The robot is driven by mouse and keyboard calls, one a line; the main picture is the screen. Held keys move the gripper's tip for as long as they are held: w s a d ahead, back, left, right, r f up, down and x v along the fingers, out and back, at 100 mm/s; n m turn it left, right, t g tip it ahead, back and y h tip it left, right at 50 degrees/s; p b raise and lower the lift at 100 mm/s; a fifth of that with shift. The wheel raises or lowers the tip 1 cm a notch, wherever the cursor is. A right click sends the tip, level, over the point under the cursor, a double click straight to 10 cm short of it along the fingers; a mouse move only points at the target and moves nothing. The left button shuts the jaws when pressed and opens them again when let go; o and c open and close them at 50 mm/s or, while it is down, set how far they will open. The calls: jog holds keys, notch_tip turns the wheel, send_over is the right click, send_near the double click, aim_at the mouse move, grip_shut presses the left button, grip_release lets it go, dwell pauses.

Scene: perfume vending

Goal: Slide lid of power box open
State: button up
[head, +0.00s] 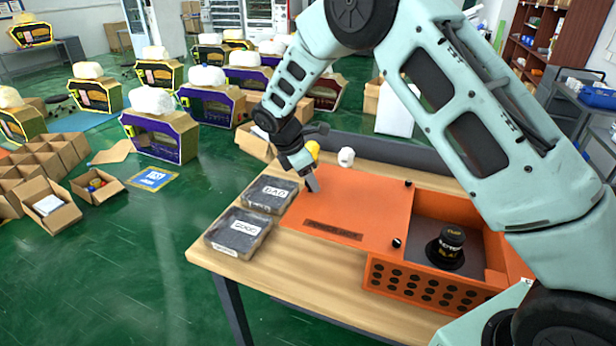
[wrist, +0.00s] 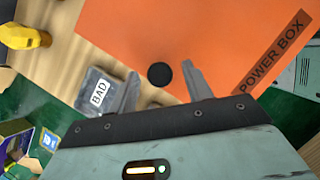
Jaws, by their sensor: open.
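The orange power box stands on the wooden table. Its orange lid (head: 352,212) sits shifted to the left and leaves the right part of the box open. A black device (head: 447,247) with a round top stands inside that opening. The lid also fills the upper part of the wrist view (wrist: 180,45), with a "POWER BOX" label (wrist: 273,52). My gripper (head: 313,184) is over the left back part of the lid. In the wrist view my gripper (wrist: 160,82) is open, with a round black knob (wrist: 160,75) between its fingertips. I cannot tell whether the fingers touch the knob.
Two clear trays, BAD (head: 272,194) and GOOD (head: 238,232), sit on the table left of the lid. A yellow object (wrist: 24,36) and a white object (head: 346,157) stand behind the lid. A dark low barrier runs along the table's back edge.

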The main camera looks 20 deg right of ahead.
jog(key=b+v, duration=0.3)
jog(key=v, duration=1.4)
jog(key=shift+r+b, duration=0.25)
jog(key=shift+b, duration=0.05)
jog(key=s+a+f+m+y, duration=0.1)
jog(key=s+a+m+y, duration=0.15)
jog(key=s, duration=0.65)
jog(key=s+a+f+m+y, duration=0.1)
jog(key=s+a+f+m, duration=0.15)
jog(key=s, duration=0.75)
jog(key=s+a+f+m+y, duration=0.15)
jog(key=s+a, duration=0.25)
jog(key=s, duration=0.5)
jog(key=s+d+f+m, duration=0.3)
jog(key=s, duration=0.7)
jog(key=shift+m, duration=0.35)
